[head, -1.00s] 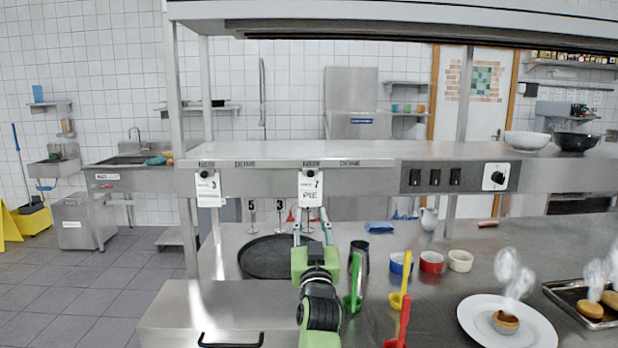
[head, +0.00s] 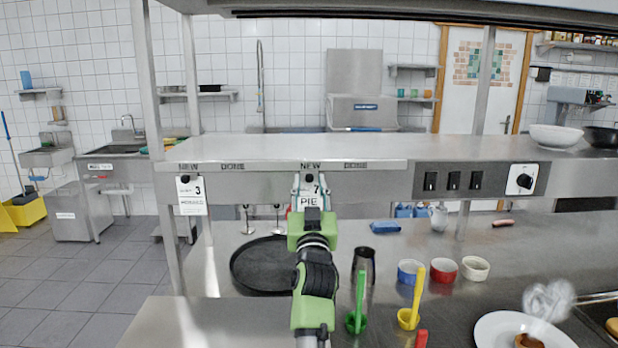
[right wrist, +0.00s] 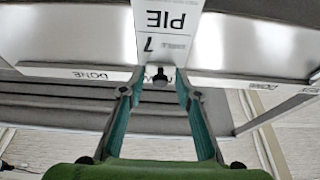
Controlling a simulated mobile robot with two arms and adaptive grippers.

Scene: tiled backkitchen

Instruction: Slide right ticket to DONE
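The right ticket (head: 309,202), a white card marked 7 and PIE, hangs under the right NEW label on the shelf rail (head: 380,182). The right DONE label (head: 356,165) is to its right. My right gripper (head: 310,182) is at the ticket, its arm coming up from below and covering the lower card. In the right wrist view, the ticket (right wrist: 167,35) and its black knob (right wrist: 160,78) show between the two teal fingers, with a gap on both sides of the knob. The gripper looks open; contact with the card is unclear. My left gripper is not in view.
Another ticket (head: 191,195), marked 3, hangs under the left NEW label. Black switches (head: 453,181) and a dial (head: 524,180) are farther right on the shelf front. Below are a black round pan (head: 262,265), a dark cup (head: 364,265) and ramekins (head: 444,269).

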